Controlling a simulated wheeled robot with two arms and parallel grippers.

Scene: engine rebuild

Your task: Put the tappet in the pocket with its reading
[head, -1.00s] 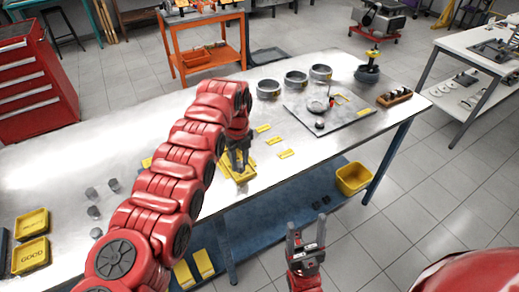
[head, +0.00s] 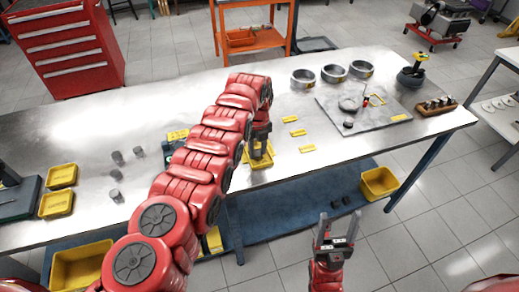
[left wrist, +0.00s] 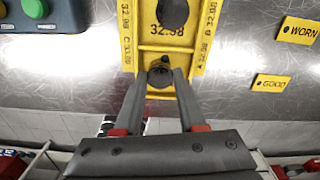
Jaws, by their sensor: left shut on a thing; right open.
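My left gripper (head: 260,146) is over the yellow pocket tray (head: 262,163) near the front edge of the bench. In the left wrist view, its fingers (left wrist: 160,84) are shut on a dark round tappet (left wrist: 160,77) at the tray's near end. The yellow tray (left wrist: 197,60) carries printed readings, with a large 32.98 legible in the middle. Another dark round shape (left wrist: 172,14) shows in the tray beyond it. I cannot tell whether the held tappet touches the tray. My right gripper (head: 338,225) is open and empty, in front of the bench.
Several grey cylinders (head: 117,158) stand on the left of the bench, near yellow trays (head: 57,203). WORN (left wrist: 298,31) and GOOD (left wrist: 271,84) labels lie on the bench. A box with a green button (left wrist: 36,8) is nearby. Rings (head: 303,79) and a plate (head: 375,120) are at right.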

